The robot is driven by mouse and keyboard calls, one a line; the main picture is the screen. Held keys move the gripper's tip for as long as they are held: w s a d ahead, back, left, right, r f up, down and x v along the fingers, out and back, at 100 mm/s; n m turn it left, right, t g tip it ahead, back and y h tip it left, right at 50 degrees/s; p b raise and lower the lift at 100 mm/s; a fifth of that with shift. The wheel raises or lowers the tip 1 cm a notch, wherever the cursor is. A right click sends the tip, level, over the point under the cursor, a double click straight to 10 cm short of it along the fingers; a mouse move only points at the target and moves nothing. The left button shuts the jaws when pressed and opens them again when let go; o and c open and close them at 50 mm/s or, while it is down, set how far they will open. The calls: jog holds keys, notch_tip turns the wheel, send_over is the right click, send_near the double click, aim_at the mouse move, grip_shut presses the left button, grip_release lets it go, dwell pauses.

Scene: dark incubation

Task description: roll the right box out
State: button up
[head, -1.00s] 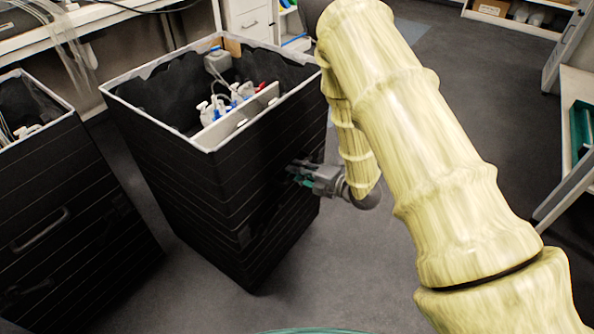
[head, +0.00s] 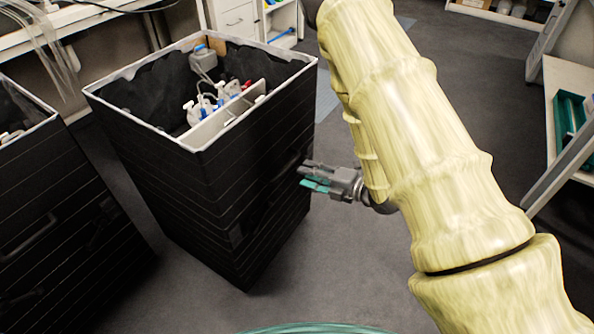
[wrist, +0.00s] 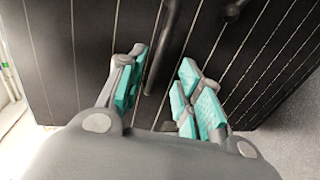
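The right box (head: 215,200) is tall, black and open-topped with a white rim, and stands on the floor left of my arm in the head view. It holds a white divider and several white bottles with blue and red parts. My gripper (head: 303,175) is at its right-hand side, its fingers spread. In the wrist view the open gripper (wrist: 160,85) faces the black striped panel. A dark bar handle (wrist: 168,40) appears between the teal-padded fingers, which are not closed on it. How far the fingertips are from the handle is unclear.
A second black box (head: 55,215) stands at the left, cut by the frame, with a narrow floor gap between. A bench (head: 100,22) is behind the boxes. A shelf with a green bin (head: 570,125) is at the right. Grey floor (head: 330,265) lies open in front.

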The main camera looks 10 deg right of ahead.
jog(key=shift+v, duration=1.8)
jog(key=shift+f, duration=0.1)
jog(key=s+d+f+m+g+h, duration=0.1)
jog(key=s+f+m+g+h, duration=0.1)
jog(key=s+f+m+h, duration=0.4)
jog(key=s+d+f+m+g+h, duration=0.1)
jog(key=s+f+m+g+h, duration=0.1)
jog(key=s+f+m, duration=0.65)
jog(key=s+a+f+m+g+h, duration=0.1)
jog(key=s+f+m+g, duration=0.4)
jog(key=s, duration=0.4)
jog(key=s+a+f+m+g+h, duration=0.1)
jog(key=s+f+m+g+h, duration=0.1)
jog(key=s+f+m, duration=0.45)
jog(key=s+r+m+p, duration=0.1)
jog(key=s+r+p, duration=0.2)
jog(key=r+p, duration=1.9)
jog(key=shift+s+d+r+g, duration=0.2)
jog(key=shift+r+g, duration=0.1)
jog(key=shift+r, duration=0.2)
jog(key=shift+s, duration=0.1)
